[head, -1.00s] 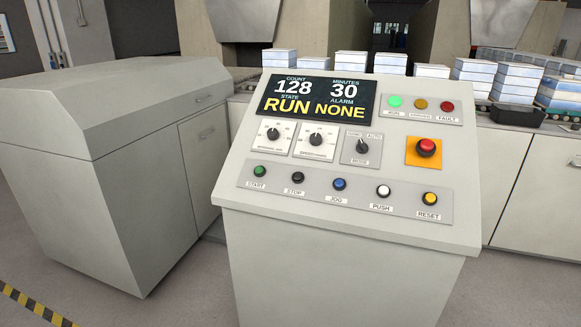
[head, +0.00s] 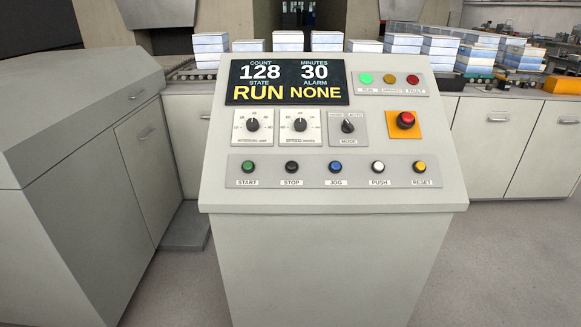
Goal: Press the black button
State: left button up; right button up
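The black button (head: 292,167) sits on the lower button strip of the sloped control panel (head: 222,190), above a label reading STOP. A green button (head: 249,167) labelled START is to its left, and a blue button (head: 335,168) labelled JOG is to its right. A white button (head: 378,167) and a yellow button (head: 419,167) continue the row. The panel display (head: 288,79) reads count 128, minutes 30, state RUN, alarm NONE. Neither of my grippers shows in the head view.
Two black knobs and a mode switch (head: 348,126) sit above the row, with a red emergency button (head: 406,120) at right. A grey cabinet (head: 75,130) stands close on the left. Stacked blocks (head: 400,45) line the conveyor behind. Floor at right is clear.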

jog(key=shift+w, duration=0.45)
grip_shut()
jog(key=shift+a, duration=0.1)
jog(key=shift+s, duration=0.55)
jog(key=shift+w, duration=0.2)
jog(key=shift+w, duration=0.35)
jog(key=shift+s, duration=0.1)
